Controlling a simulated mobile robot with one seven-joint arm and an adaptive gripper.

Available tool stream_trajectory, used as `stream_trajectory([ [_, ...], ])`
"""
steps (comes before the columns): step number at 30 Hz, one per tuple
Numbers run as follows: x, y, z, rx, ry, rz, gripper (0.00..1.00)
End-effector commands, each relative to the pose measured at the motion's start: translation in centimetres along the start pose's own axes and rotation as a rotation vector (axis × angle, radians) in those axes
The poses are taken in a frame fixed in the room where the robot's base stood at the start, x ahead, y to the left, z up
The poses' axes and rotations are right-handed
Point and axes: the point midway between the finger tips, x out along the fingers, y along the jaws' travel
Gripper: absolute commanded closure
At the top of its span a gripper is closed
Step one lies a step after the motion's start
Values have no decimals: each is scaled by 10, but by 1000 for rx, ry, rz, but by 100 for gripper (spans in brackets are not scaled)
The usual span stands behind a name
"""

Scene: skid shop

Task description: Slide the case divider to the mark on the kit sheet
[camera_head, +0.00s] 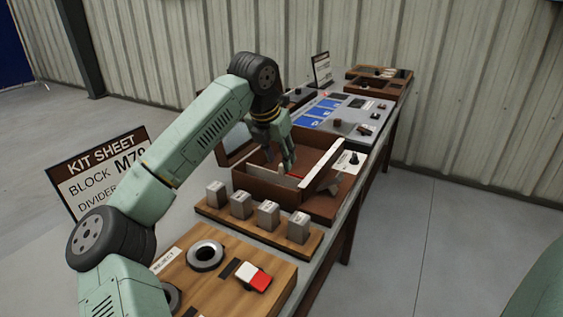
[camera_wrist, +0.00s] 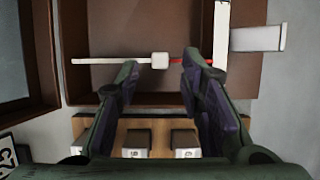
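The open brown case (camera_head: 262,186) stands on the bench, and its inside shows in the wrist view (camera_wrist: 115,85). A thin pale bar with a white block (camera_wrist: 160,60), probably the divider, crosses the case; its right part is red. My gripper (camera_head: 280,163) points down into the case. In the wrist view my gripper (camera_wrist: 160,64) is open, with its fingertips on either side of the white block and gaps visible. A white strip (camera_head: 322,167) lies along the case's right edge. The kit sheet (camera_head: 100,165) reads "BLOCK M79" and "DIVIDER"; my arm hides the divider value.
A wooden rack (camera_head: 225,218) with several grey blocks stands in front of the case. A wooden board (camera_head: 225,285) with a ring and a red-white piece is nearer. A panel with blue cards (camera_head: 322,107) and a wooden tray (camera_head: 378,86) lie behind.

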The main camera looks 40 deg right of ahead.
Motion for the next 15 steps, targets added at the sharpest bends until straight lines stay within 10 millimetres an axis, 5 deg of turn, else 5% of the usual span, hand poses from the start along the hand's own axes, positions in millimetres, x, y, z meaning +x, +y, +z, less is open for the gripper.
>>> stream_trajectory([
  [6, 26, -1, 0, 2, 0, -2, 65],
  [15, 33, -1, 0, 2, -1, -1, 65],
])
